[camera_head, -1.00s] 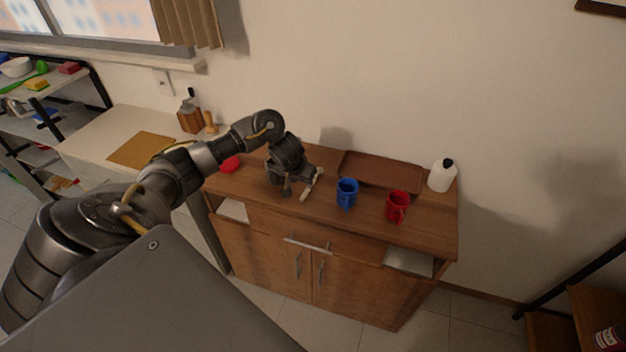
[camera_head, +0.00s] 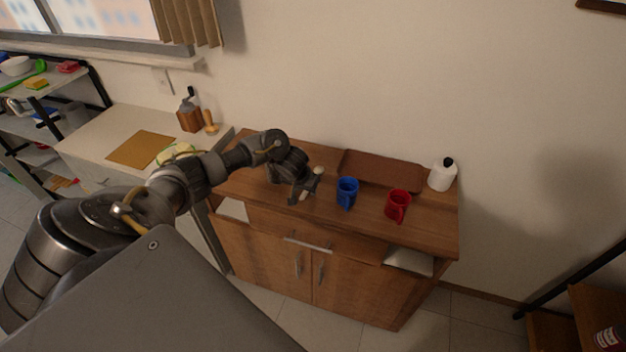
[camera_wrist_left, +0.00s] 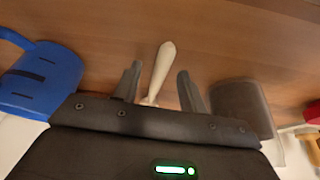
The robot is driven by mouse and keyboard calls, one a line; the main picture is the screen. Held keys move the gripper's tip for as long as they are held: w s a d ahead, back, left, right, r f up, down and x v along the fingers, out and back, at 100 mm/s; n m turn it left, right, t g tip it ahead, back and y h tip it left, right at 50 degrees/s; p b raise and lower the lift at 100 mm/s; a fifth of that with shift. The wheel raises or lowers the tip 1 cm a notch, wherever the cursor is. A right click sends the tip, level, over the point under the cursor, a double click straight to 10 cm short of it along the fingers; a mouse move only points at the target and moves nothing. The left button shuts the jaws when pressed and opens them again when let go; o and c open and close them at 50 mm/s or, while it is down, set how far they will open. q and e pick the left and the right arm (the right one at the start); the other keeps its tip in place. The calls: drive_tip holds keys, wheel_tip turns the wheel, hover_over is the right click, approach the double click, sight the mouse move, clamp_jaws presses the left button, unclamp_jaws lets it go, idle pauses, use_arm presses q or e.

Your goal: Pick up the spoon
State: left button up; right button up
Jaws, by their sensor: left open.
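The pale spoon (camera_wrist_left: 162,68) lies on the wooden cabinet top. In the wrist view its rounded end points away from me, and its other end is hidden behind my gripper body. My left gripper (camera_wrist_left: 158,73) is open, with one finger on each side of the spoon and a gap to each. In the head view my left gripper (camera_head: 304,188) is low over the cabinet top, left of the blue mug, and partly covers the spoon (camera_head: 318,171). Whether the fingers touch the wood, I cannot tell. My right gripper is out of view.
The blue mug (camera_head: 347,192) stands close to the right of my gripper, with the red mug (camera_head: 397,205) beyond it. A brown tray (camera_head: 383,170) and a white bottle (camera_head: 442,174) are at the back. A grey object (camera_wrist_left: 243,105) is right of my fingers in the wrist view.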

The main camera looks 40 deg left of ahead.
use_arm(q)
clamp_jaws()
drive_tip(key=shift+w+r, duration=0.1)
drive_tip(key=shift+r, duration=0.6)
drive_tip(key=s+a+r+p, duration=0.1)
drive_tip(key=s+r, duration=1)
drive_tip(key=s, duration=0.3)
drive_tip(key=shift+a+r, duration=0.2)
drive_tip(key=shift+r, duration=0.1)
